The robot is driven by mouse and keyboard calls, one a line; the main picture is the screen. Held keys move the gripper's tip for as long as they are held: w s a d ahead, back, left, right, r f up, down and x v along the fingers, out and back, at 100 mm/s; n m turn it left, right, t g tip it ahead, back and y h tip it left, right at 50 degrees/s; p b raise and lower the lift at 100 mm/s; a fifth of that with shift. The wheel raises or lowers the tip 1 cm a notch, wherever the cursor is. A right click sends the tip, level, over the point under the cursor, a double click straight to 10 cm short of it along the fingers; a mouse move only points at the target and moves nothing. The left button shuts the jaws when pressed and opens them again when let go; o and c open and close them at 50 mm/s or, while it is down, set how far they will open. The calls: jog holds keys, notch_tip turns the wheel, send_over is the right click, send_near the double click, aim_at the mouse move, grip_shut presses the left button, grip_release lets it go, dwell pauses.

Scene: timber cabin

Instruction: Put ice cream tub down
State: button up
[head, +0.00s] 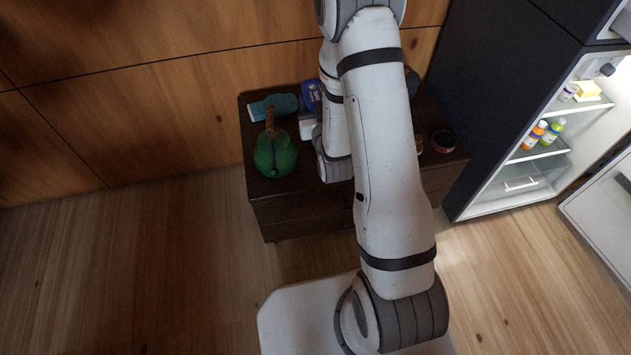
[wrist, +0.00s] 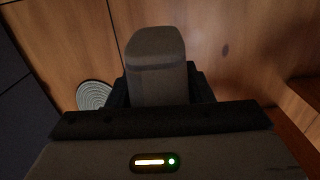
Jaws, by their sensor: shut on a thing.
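In the wrist view, my gripper (wrist: 158,92) is shut on a blocky, rounded thing that I take to be the ice cream tub (wrist: 156,55). It looks grey-brown in the dim light, with a band across it. The dark fingers sit on either side of it. In the head view, my arm hides the gripper and I cannot make out the held tub. I cannot tell whether the tub touches any surface below it.
A dark wooden cabinet (head: 300,213) stands against the timber wall. On it are a green kettle (head: 275,155), a teal thing (head: 272,107), a blue item (head: 311,95) and a small round jar (head: 443,141). An open fridge (head: 520,183) stands at right. A round striped thing (wrist: 93,95) shows in the wrist view.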

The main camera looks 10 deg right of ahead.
jog(key=f+b, duration=0.8)
jog(key=b, duration=0.1)
jog(key=f+b, duration=0.8)
jog(key=b, duration=0.1)
jog(key=f+b, duration=0.9)
jog(key=shift+w, duration=0.3)
jog(key=shift+f+b, duration=0.15)
jog(key=shift+b, duration=0.2)
jog(key=o, duration=1.1)
